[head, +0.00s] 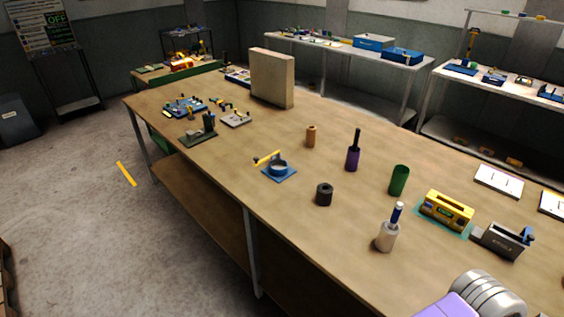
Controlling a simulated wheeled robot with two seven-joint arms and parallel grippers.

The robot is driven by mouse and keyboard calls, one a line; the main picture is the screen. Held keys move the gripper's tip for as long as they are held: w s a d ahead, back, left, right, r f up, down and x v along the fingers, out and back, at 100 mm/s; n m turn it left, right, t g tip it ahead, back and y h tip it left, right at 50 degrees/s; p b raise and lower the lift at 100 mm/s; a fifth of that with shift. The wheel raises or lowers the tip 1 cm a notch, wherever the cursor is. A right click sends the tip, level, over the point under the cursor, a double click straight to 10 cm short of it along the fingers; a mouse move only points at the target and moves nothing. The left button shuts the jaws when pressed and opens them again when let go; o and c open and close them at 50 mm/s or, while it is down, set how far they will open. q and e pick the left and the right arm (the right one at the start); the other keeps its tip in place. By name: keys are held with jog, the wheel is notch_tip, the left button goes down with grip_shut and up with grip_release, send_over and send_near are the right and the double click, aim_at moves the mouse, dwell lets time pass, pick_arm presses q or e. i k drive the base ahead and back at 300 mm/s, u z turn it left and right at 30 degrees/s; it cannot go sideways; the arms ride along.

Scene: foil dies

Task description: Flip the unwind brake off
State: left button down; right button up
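A small blue fixture (279,171) with a round blue cup on a square base stands near the table's left edge, at mid-length. A yellow lever (267,157) with a dark end sticks out from it toward the upper left; it may be the unwind brake, but I cannot read a label. The lever's exact setting is too small to tell. Neither of my grippers shows. Only a purple and grey part of my own arm shows at the bottom right, well apart from the fixture.
A beige panel (272,78) stands farther back.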

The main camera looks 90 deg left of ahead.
aim_at(273, 156)
jog(key=k, duration=1.4)
jog(key=u, duration=1.75)
jog(key=i, duration=0.45)
